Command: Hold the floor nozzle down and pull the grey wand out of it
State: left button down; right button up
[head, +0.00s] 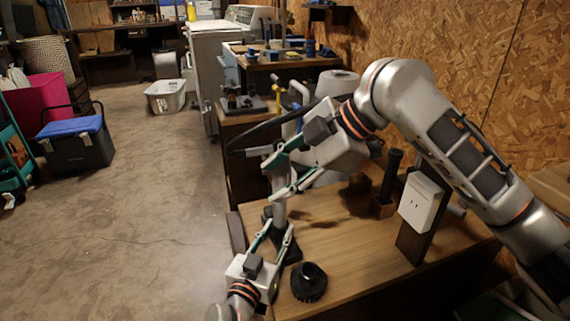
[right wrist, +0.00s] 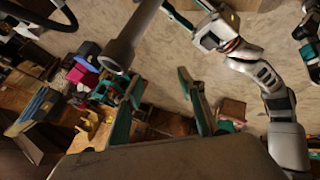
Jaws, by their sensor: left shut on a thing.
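The grey wand (head: 279,212) stands upright over the table, its lower end at the dark floor nozzle (head: 291,252). My left gripper (head: 277,226) is low at the nozzle and shut on it; its fingers partly hide the joint. My right gripper (head: 276,176) is higher, beside the upper wand. In the right wrist view its two fingers (right wrist: 160,82) are spread with nothing between the tips. There the wand (right wrist: 130,38) shows as a thick grey tube by the left finger. My left gripper (right wrist: 212,35) also shows there.
A black hose (head: 262,133) curves near the wand's top. A round black brush head (head: 309,282) lies on the wooden table (head: 345,270). A black tube (head: 391,172) stands in a wooden block, near a white socket panel (head: 419,204). Open floor (head: 130,220) lies left.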

aim_at(282, 180)
jog(key=n+h, duration=0.1)
jog(key=n, duration=0.2)
jog(key=w+n+h, duration=0.1)
jog(key=n, duration=0.1)
jog(key=n+h, duration=0.1)
jog(key=n, duration=0.2)
jog(key=shift+w+a+f+n, duration=0.2)
jog(key=shift+a+n, duration=0.1)
jog(key=shift+a, duration=0.1)
jog(key=shift+w+d+f+n+t+h, duration=0.2)
jog(key=shift+w+f+n+h, duration=0.45)
jog(key=shift+w+f+n, duration=0.5)
jog(key=shift+w+d+f+n+t+h, duration=0.15)
jog(key=shift+w+f+n+h, duration=0.55)
jog(key=shift+f+n, duration=0.85)
jog(key=shift+w+d+f+n+t+h, duration=0.15)
jog(key=shift+w+f+n+h, duration=0.4)
jog(key=shift+w+f+n, duration=0.75)
jog(key=shift+s+r, duration=0.1)
jog(key=shift+s, duration=0.2)
grip_shut()
